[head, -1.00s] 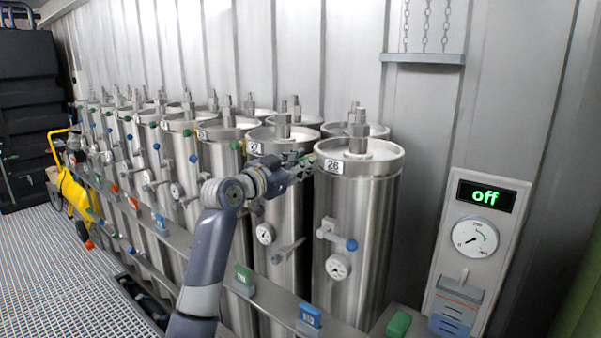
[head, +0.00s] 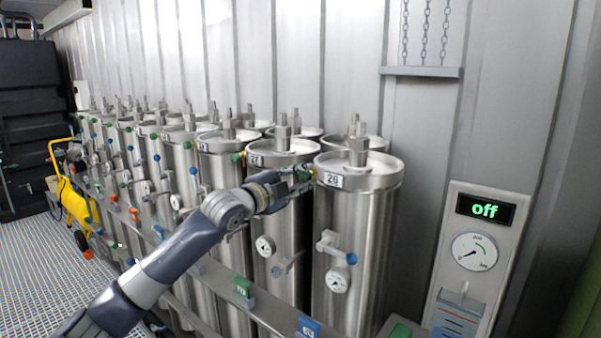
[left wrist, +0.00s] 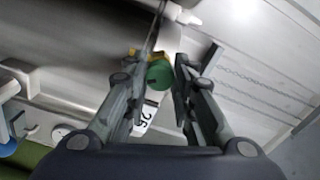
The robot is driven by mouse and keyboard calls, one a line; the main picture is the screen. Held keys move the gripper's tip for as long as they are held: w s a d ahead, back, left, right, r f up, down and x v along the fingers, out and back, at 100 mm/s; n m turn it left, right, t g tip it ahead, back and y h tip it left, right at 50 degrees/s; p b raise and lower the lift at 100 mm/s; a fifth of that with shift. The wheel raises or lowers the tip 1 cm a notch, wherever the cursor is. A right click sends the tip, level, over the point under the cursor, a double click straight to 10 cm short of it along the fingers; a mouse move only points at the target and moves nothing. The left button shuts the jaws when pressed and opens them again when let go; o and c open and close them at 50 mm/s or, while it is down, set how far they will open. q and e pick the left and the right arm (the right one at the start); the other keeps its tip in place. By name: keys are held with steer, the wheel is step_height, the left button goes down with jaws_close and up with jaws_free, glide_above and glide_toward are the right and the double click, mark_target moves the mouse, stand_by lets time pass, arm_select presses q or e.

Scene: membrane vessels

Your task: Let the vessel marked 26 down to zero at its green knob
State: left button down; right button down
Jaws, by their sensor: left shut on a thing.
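The vessel marked 26 (head: 345,225) is the steel cylinder at the front right of the row, with its number plate (head: 332,180) near the top. The plate also shows upside down in the left wrist view (left wrist: 146,116). Its green knob (left wrist: 159,74) sits between my left fingers, by a yellow part; in the head view the gripper mostly hides it. My left gripper (head: 304,178) is shut on the green knob at the vessel's upper left side. The vessel's gauge (head: 338,279) is low on its front, too small to read. My right gripper is out of view.
A blue knob (head: 351,258) sits above the gauge. Vessel 27 (head: 283,200) and several more stand close together to the left. A panel (head: 470,260) at right has a dial and a display reading "off".

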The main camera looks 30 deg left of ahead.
arm_select(q)
steer(key=m+p, duration=0.4)
steer(key=shift+m, duration=0.3)
steer(key=shift+d+f+m+p, duration=0.15)
steer(key=shift+m+p, duration=0.25)
steer(key=shift+m, duration=0.3)
steer(key=shift+f, duration=0.1)
steer(key=c, duration=1.5)
jaws_free()
steer(key=shift+o, duration=0.9)
steer(key=shift+s, duration=0.5)
steer(key=s, duration=1.1)
steer(key=shift+a, duration=0.45)
